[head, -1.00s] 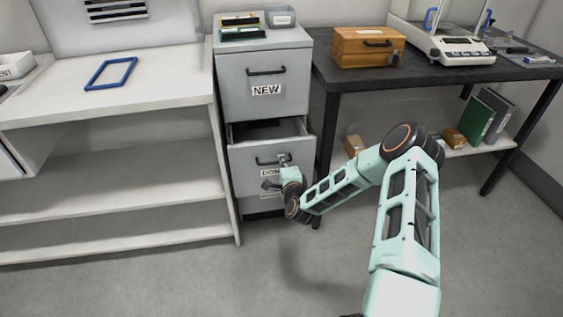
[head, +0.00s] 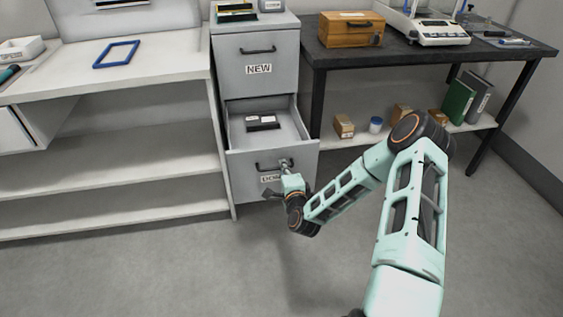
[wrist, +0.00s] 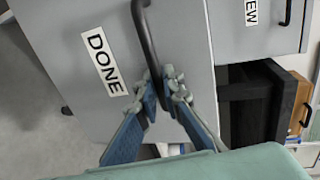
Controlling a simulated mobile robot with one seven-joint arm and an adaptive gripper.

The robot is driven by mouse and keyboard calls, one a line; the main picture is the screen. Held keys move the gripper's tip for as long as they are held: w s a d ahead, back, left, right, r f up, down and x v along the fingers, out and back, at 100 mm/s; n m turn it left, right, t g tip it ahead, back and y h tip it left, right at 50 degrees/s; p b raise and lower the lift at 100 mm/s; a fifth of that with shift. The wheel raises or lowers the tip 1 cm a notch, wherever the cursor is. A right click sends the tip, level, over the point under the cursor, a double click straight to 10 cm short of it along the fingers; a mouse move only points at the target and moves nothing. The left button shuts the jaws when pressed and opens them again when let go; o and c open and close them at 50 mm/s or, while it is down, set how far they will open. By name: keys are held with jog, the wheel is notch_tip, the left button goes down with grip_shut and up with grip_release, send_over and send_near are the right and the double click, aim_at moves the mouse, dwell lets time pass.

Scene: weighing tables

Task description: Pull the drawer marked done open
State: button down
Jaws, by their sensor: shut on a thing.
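The drawer marked DONE (head: 308,157) is the lower drawer of a grey cabinet. It stands well open in the head view, with dark boxes with white labels (head: 262,122) lying inside. Its DONE label (wrist: 104,62) and dark bar handle (wrist: 147,40) show in the wrist view. My gripper (wrist: 164,90) is shut on the handle near one end. In the head view my gripper (head: 286,170) is at the right part of the drawer's front and covers part of the label.
The drawer marked NEW (head: 258,54) above is closed. A white shelf unit (head: 120,165) stands to the left. A dark table (head: 420,52) with a wooden box (head: 350,30) and a balance stands to the right. The floor in front is clear.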

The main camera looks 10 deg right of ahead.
jog(key=shift+f+v, duration=0.2)
jog(key=shift+v, duration=0.85)
jog(key=shift+f+v, duration=0.25)
jog(key=shift+v, duration=0.8)
jog(key=shift+s+d, duration=0.1)
jog(key=c, duration=2.3)
grip_release()
jog(key=shift+c, duration=0.2)
jog(key=v, duration=1.2)
